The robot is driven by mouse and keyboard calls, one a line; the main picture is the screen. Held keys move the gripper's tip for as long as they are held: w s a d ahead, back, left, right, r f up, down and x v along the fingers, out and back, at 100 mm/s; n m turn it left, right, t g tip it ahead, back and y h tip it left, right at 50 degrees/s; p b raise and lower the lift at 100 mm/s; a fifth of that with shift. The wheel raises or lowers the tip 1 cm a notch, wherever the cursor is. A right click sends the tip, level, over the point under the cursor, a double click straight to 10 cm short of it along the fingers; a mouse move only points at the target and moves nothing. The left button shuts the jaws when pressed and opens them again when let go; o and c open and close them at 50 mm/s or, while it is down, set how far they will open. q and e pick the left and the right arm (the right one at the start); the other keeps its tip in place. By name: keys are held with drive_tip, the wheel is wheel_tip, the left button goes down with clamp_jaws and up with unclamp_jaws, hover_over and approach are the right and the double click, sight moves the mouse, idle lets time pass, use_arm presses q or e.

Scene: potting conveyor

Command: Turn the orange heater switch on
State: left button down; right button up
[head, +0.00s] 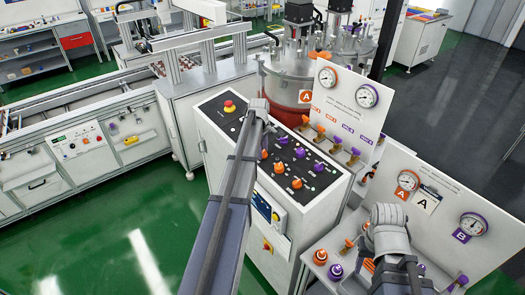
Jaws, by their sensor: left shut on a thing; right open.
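The control panel (243,128) has a dark sloping face with several orange and purple knobs. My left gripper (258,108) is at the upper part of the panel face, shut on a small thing. The gripper hides what it holds, which looks like a switch on the panel. The labels are too small to tell which knob is the heater switch. My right gripper (390,214) is open and empty in front of the gauge board (440,190), away from the control panel.
A red emergency button (229,106) stands left of my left gripper. Orange and purple valve handles (354,157) line the board behind the panel. More orange and purple fittings (335,272) sit below my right gripper. A steel tank (286,85) stands behind. The green floor at left is clear.

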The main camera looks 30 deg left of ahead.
use_arm(q)
drive_tip(key=m, duration=1)
drive_tip(key=shift+t, duration=0.3)
drive_tip(key=shift+m, duration=0.3)
drive_tip(key=shift+c, duration=2.1)
unclamp_jaws()
drive_tip(key=shift+r, duration=0.1)
drive_tip(key=p+v, duration=0.7)
drive_tip(key=shift+s+r, duration=0.15)
drive_tip(key=shift+r, duration=0.2)
drive_tip(key=shift+a, duration=0.1)
